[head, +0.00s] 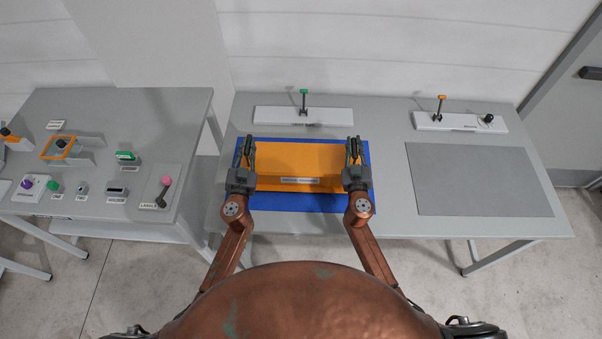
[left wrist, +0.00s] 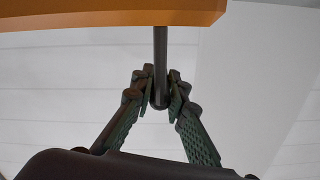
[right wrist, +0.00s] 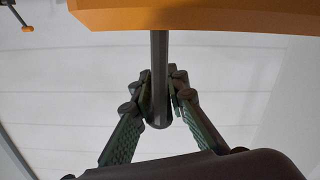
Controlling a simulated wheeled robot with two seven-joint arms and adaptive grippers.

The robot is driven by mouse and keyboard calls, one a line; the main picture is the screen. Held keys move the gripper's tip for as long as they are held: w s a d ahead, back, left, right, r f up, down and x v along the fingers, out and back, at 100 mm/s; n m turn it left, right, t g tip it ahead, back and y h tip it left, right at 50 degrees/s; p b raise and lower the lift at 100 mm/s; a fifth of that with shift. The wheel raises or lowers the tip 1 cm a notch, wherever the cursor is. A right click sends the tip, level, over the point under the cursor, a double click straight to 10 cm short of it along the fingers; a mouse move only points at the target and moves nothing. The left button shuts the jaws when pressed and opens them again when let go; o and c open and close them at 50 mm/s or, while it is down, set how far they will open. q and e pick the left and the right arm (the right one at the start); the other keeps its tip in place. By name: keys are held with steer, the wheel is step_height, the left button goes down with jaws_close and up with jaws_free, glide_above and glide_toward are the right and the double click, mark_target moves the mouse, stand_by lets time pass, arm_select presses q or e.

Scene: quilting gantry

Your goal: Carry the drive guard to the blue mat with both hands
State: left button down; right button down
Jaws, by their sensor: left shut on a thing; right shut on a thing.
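The orange drive guard (head: 298,162) lies over the blue mat (head: 310,202) in the head view, with blue showing around its edges. I cannot tell whether it rests on the mat or is just above it. My left gripper (head: 248,148) is shut on a dark handle bar at the guard's left end; the bar (left wrist: 160,60) shows between the fingers in the left wrist view. My right gripper (head: 353,147) is shut on the matching bar at the right end, which also shows in the right wrist view (right wrist: 159,60).
A grey mat (head: 480,180) lies bare on the table's right. A side table (head: 90,110) at left holds several small controls.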

mark_target(355, 161)
arm_select(q)
steer(key=shift+f+b, duration=0.4)
steer(key=shift+f, duration=0.05)
arm_select(e)
steer(key=shift+f, duration=0.5)
arm_select(q)
steer(key=c, duration=1.9)
jaws_free()
arm_select(e)
steer(key=c, duration=1.9)
jaws_free()
arm_select(q)
steer(key=shift+s, duration=0.1)
arm_select(e)
steer(key=shift+s, duration=0.15)
steer(key=s, duration=1.1)
steer(key=shift+s+a+r, duration=0.1)
steer(key=shift+s+a, duration=0.3)
arm_select(q)
steer(key=s, duration=1.1)
steer(key=shift+s+a, duration=0.4)
